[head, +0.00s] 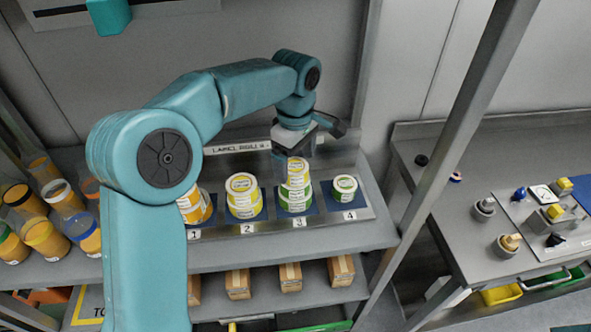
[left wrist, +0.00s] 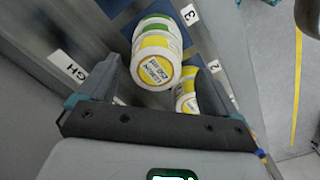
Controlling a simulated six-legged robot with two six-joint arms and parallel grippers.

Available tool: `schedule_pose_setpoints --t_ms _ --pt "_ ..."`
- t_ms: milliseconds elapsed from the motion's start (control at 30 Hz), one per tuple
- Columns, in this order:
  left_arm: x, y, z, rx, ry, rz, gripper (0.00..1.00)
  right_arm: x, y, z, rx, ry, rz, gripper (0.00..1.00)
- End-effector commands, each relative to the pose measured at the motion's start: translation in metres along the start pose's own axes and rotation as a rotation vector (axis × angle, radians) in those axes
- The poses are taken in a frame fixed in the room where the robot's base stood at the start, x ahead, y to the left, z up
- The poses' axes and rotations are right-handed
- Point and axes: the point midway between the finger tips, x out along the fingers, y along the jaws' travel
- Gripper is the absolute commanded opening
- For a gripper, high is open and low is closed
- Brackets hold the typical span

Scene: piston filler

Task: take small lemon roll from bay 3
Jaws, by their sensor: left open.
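The small lemon roll (head: 295,167) is white and yellow and sits on top of a stack in bay 3, above a green-and-white roll (head: 296,197). In the left wrist view the lemon roll (left wrist: 157,68) shows its round face with "LEMON 250 ml", and a green band lies behind it. My left gripper (head: 294,152) is open, pointing down over the bay 3 stack. In the left wrist view its fingers stand on either side of the lemon roll, with no clear contact. My right gripper is not in view.
Bay 2 holds a yellow-labelled stack (head: 243,196), close beside the right finger in the wrist view. Bay 4 holds a green roll (head: 345,189); bay 1 holds yellow rolls (head: 194,206). A slanted grey post (head: 440,165) stands right of the shelf. Small boxes (head: 290,277) sit below.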

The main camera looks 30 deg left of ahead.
Motion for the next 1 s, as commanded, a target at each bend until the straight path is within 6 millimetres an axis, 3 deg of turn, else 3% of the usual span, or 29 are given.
schedule_pose_setpoints --t_ms 200,433,633,867,1000 --pt "0.026 0.001 -0.001 -0.002 0.001 -0.002 0.93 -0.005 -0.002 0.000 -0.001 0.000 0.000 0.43" --pt "0.028 0.001 0.000 -0.001 0.001 0.000 0.93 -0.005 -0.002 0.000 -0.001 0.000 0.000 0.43" --pt "0.028 0.001 0.000 -0.001 0.000 -0.001 0.30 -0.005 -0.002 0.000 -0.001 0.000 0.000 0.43" --pt "0.029 0.001 0.000 -0.001 0.000 -0.002 0.29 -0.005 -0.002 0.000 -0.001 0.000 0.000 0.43" --pt "0.018 0.002 0.000 -0.001 0.000 0.001 0.29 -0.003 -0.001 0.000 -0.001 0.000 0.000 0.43"
